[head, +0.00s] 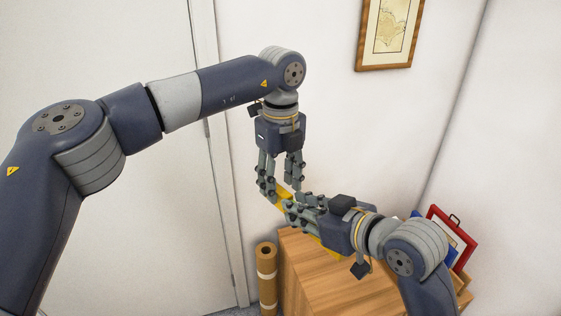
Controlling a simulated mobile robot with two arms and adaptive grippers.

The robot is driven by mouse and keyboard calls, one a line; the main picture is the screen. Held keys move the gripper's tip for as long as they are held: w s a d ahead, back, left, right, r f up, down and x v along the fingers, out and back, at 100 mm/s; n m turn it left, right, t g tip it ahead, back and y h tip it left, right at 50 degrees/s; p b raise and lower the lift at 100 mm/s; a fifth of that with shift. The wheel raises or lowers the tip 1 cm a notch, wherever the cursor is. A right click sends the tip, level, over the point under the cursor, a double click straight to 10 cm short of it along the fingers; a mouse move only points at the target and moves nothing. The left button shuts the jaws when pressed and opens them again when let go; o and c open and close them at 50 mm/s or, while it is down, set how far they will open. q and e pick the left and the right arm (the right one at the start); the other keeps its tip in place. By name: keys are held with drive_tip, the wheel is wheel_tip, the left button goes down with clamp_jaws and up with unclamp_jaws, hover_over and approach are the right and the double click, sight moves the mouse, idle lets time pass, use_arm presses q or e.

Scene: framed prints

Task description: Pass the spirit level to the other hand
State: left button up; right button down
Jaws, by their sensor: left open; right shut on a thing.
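The yellow spirit level (281,198) is held above the wooden cabinet, partly hidden behind the fingers of both grippers. My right gripper (290,209) comes in from the right and is shut on the spirit level. My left gripper (281,189) points down from above, open, with its fingertips right by the level's left part. I cannot tell whether the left fingers touch the level. More yellow shows below the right gripper, largely covered by it.
A wooden cabinet (305,278) stands below the grippers. A brown roll (266,281) stands upright at its left. A red frame (459,238) leans at the right. A framed print (390,33) hangs on the wall. A pale door (100,60) is at the left.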

use_arm(q)
drive_tip(key=shift+f, duration=0.9)
drive_tip(key=shift+c, duration=0.3)
clamp_jaws()
use_arm(e)
drive_tip(key=c, duration=1.4)
unclamp_jaws()
drive_tip(key=shift+s+a, duration=0.1)
use_arm(q)
drive_tip(key=shift+r, duration=0.1)
use_arm(e)
drive_tip(key=shift+o, duration=0.2)
